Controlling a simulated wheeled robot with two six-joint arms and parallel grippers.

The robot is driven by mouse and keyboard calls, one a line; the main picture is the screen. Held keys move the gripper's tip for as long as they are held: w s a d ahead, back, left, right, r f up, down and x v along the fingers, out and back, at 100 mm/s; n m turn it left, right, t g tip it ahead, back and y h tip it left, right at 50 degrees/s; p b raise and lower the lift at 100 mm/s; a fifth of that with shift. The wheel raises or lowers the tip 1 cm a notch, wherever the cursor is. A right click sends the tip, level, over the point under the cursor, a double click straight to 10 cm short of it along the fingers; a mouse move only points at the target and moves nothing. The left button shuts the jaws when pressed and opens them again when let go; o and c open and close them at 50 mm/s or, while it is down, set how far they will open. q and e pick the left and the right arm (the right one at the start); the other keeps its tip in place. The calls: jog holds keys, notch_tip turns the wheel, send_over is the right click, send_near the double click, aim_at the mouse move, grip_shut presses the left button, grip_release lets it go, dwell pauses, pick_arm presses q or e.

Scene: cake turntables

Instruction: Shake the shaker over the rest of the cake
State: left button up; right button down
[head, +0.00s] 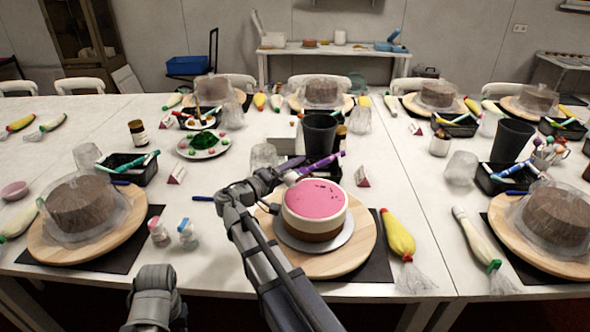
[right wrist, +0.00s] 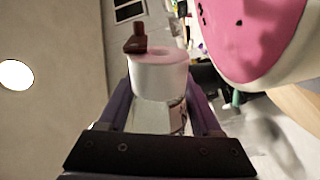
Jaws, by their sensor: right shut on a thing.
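The cake (head: 314,212) has a pink top, a white band and a brown base. It stands on a silver board on a wooden turntable (head: 355,258). A few dark specks lie on the far part of the pink top, and the cake also shows at upper right in the right wrist view (right wrist: 262,30). My right gripper (head: 292,170) is at the cake's far left edge. It is shut on the shaker (right wrist: 160,75), which has a pale cap and clear body. The shaker is not clear in the head view.
Two small shakers (head: 158,232) (head: 187,234) stand left of the turntable. A yellow piping bag (head: 398,235) lies to its right. A black cup (head: 319,134) stands behind the cake. Wrapped cakes on turntables (head: 82,206) (head: 555,217) stand to either side.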

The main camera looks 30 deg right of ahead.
jog(key=shift+s+d+f, duration=0.1)
jog(key=shift+s+f, duration=0.1)
jog(key=shift+s, duration=0.35)
jog(key=shift+w+r, duration=0.1)
jog(key=shift+r, duration=0.1)
jog(key=shift+r+m, duration=0.1)
jog(key=shift+m, duration=0.5)
jog(key=shift+w+r+p, duration=0.2)
jog(key=shift+w+p, duration=0.2)
jog(key=shift+s+f, duration=0.25)
jog(key=shift+s, duration=0.25)
jog(key=shift+r+m, duration=0.2)
jog(key=shift+m, duration=0.2)
